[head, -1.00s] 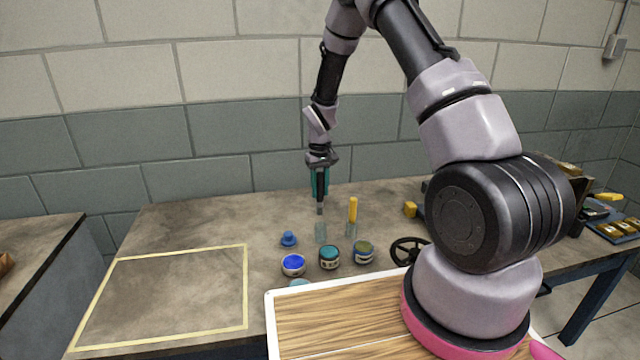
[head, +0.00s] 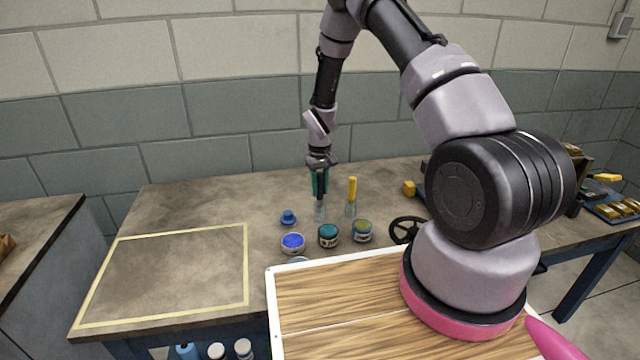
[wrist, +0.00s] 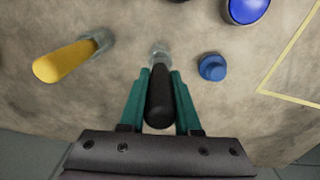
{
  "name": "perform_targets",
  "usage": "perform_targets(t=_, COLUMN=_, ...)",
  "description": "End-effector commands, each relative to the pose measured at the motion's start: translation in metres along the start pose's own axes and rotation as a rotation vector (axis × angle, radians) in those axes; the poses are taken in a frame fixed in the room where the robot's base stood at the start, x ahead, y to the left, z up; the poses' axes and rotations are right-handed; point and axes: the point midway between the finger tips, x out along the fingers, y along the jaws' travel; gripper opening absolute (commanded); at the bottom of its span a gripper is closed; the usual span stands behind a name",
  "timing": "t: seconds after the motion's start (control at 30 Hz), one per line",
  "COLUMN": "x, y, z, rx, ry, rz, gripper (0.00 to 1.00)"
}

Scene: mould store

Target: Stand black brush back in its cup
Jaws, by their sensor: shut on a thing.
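The black brush (wrist: 160,98) is upright between the teal fingers of my gripper (wrist: 160,73), which is shut on its handle. A clear glass cup (wrist: 160,50) is directly below; it also shows in the head view (head: 319,213). The brush's lower end appears to be inside the cup's mouth, but how deep it reaches is hard to tell. In the head view my gripper (head: 319,190) is just above that cup.
A yellow-handled brush (head: 352,187) stands in a second glass cup (head: 351,210) to the right. A blue knobbed piece (head: 288,217) is to the left. Paint jars, blue (head: 293,243), teal (head: 328,236) and olive (head: 362,231), stand in front. The taped area (head: 170,275) is bare.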

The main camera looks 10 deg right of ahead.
Motion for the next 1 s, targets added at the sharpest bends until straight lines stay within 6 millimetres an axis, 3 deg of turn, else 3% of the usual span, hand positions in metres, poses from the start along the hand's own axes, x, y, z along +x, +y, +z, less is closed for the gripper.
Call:
perform_targets(t=0.47, x=0.005, y=0.000, z=0.000, rx=0.000, ry=0.000, rz=0.000, gripper=0.00)
perform_targets(t=0.5, x=0.005, y=0.000, z=0.000, rx=0.000, ry=0.000, rz=0.000, gripper=0.47)
perform_targets(t=0.57, x=0.005, y=0.000, z=0.000, rx=0.000, ry=0.000, rz=0.000, gripper=0.66)
perform_targets(t=0.87, x=0.005, y=0.000, z=0.000, rx=0.000, ry=0.000, rz=0.000, gripper=0.66)
perform_targets(t=1.0, x=-0.006, y=0.000, z=-0.001, rx=0.000, ry=0.003, rz=0.000, gripper=0.66)
